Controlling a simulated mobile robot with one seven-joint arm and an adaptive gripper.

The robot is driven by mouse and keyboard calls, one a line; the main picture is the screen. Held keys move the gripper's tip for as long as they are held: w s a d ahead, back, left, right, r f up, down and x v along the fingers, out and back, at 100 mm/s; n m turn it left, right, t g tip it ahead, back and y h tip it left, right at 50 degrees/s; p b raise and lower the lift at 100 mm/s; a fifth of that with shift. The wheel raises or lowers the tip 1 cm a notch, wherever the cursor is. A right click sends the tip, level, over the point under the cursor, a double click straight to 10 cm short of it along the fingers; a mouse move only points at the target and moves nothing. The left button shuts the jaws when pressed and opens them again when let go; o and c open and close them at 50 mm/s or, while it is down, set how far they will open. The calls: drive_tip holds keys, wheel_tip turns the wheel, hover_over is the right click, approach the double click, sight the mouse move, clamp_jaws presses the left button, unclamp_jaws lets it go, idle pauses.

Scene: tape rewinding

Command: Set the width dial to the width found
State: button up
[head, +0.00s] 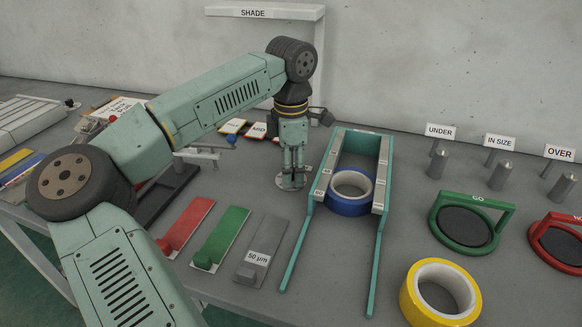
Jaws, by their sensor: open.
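My gripper (293,172) points straight down near the middle of the table, its fingers open. Its fingertips are at a small pale round disc (283,184), which looks like the dial. The fingers cover part of the disc, and I cannot read any marking or setting on it. I cannot tell whether the fingers touch it. Just right of the gripper is a teal two-railed frame (346,134) with marked grey strips. A blue-rimmed tape roll (348,207) lies between its rails.
Red (188,224), green (222,236) and grey "50 µm" (260,252) plates lie in front. A yellow tape roll (469,308), a green GO gauge (465,232) and a red gauge (556,240) are at right. Labelled posts (500,177) stand behind. A SHADE shelf (280,12) is at the back.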

wheel_tip(320, 180, up, 12)
idle(0.6)
